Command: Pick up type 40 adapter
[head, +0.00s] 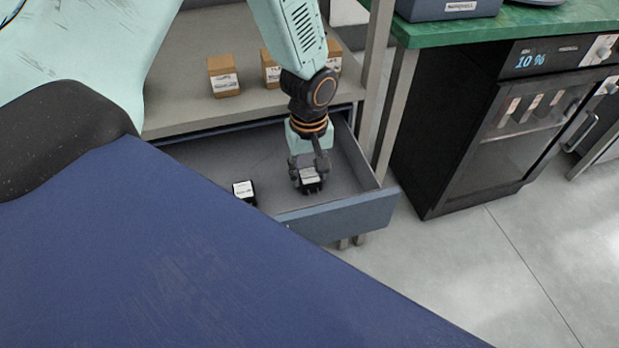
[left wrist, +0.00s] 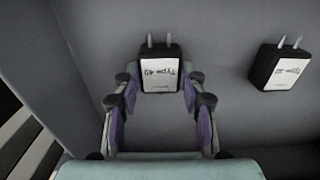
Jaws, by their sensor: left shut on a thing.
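A black adapter with a white label and two metal prongs (left wrist: 160,72) is between the fingertips of my left gripper (left wrist: 160,82). In the head view this adapter (head: 309,182) shows under my left gripper (head: 309,170), inside the open drawer. The gripper is shut on it. I cannot tell whether it touches the drawer floor. A second black adapter (head: 244,189) lies in the drawer to the left, and also shows in the left wrist view (left wrist: 281,67). My right gripper is not in view.
The blue-grey drawer (head: 345,213) is pulled out below a shelf (head: 185,112) with several small cardboard boxes (head: 223,75). A black oven-like cabinet (head: 440,130) stands to the right under a green worktop (head: 500,28). A blue surface covers the lower left.

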